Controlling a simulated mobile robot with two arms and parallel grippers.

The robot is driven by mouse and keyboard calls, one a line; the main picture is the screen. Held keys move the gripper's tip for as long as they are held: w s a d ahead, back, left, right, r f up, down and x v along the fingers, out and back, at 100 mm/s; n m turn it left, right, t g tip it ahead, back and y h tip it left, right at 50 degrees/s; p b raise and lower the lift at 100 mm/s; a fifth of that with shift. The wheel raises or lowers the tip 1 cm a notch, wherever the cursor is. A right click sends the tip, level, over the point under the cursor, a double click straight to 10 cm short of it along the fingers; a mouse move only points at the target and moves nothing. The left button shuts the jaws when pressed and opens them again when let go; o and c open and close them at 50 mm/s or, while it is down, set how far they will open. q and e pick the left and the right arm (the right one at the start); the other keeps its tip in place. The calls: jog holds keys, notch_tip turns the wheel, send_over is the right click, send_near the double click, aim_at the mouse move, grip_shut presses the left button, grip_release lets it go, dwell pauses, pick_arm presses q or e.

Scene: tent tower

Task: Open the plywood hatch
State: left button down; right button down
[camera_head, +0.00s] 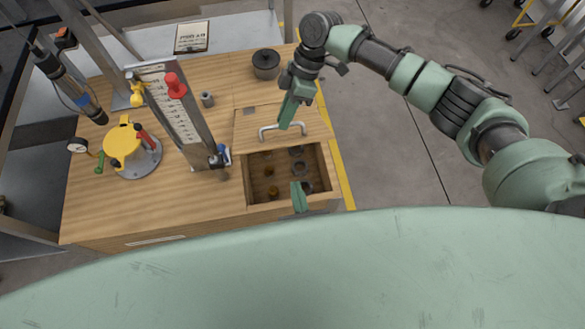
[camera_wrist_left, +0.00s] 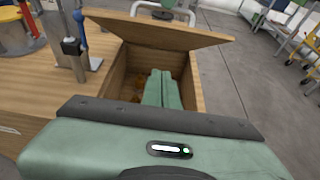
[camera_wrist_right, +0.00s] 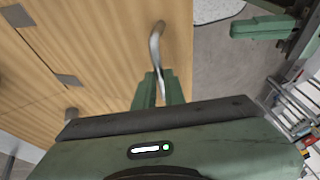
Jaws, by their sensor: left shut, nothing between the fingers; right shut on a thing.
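The plywood hatch (camera_head: 262,122) is tilted up on the bench, with its metal handle (camera_head: 268,131) on its face. The open compartment (camera_head: 248,187) shows below it. In the left wrist view the raised hatch (camera_wrist_left: 155,30) slants above the compartment. My right gripper (camera_head: 287,122) is shut on the handle; in the right wrist view the handle (camera_wrist_right: 155,45) runs between its fingers (camera_wrist_right: 158,82). My left gripper (camera_head: 297,184) is shut and empty at the front of the compartment, below the hatch edge; its fingers (camera_wrist_left: 160,75) also show in the left wrist view.
Several small round items (camera_head: 273,190) lie inside the compartment. Left of it stand a tilted scale board (camera_head: 180,110) with a red knob and a yellow-topped device (camera_head: 123,142). A dark pot (camera_head: 266,64) sits at the back. Open floor (camera_head: 390,140) lies to the right.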

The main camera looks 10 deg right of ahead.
jog(key=shift+w+d+f, duration=0.15)
jog(key=shift+w, duration=0.15)
pick_arm(q)
jog(key=w, duration=1.1)
jog(key=shift+f, duration=0.15)
